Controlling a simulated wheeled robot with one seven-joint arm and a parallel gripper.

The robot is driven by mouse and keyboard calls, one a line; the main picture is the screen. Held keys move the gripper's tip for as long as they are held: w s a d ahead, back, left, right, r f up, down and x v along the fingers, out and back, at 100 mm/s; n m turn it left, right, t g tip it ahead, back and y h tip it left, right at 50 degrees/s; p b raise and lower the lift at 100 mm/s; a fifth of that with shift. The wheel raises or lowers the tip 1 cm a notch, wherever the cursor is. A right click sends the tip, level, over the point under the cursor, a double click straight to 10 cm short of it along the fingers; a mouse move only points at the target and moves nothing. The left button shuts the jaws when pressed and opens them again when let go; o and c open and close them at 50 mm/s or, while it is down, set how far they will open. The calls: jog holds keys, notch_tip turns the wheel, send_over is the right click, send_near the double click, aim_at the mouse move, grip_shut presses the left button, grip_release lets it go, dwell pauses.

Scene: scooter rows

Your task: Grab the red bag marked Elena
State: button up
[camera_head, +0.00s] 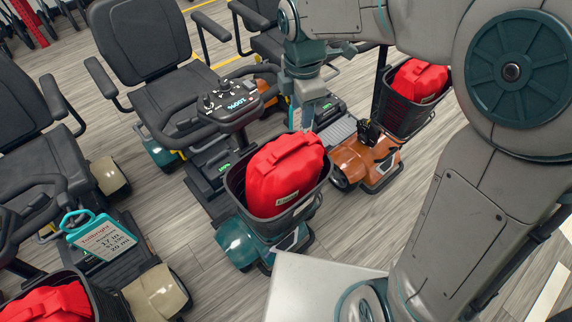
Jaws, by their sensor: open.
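A red bag (284,168) with a top handle sits in the black front basket (236,184) of a teal scooter, in the middle of the view. A small pale label (287,198) is on its near side; its lettering is too small to read surely. My gripper (308,118) hangs just behind and above this bag, pointing down, open and seemingly empty. I cannot tell whether it touches the bag. Other red bags are in a basket at the upper right (419,81) and in one at the lower left (48,304). No name shows on them.
A teal-framed price tag (101,236) hangs by the left handlebars. An orange scooter (366,160) stands close to the right. Scooter seats and handlebars crowd the back. Wood-look floor (190,225) is clear left of the teal scooter.

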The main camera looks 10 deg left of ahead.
jog(key=a+f+n, duration=0.2)
jog(key=a+n, duration=0.2)
jog(key=a, duration=0.1)
send_over(282, 150)
jog(key=f, duration=0.8)
jog(key=shift+s+a, duration=0.15)
jog(key=shift+s, duration=0.05)
jog(key=shift+w+f+p, duration=0.2)
jog(key=shift+f+p, duration=0.2)
jog(key=shift+f, duration=2.45)
grip_shut()
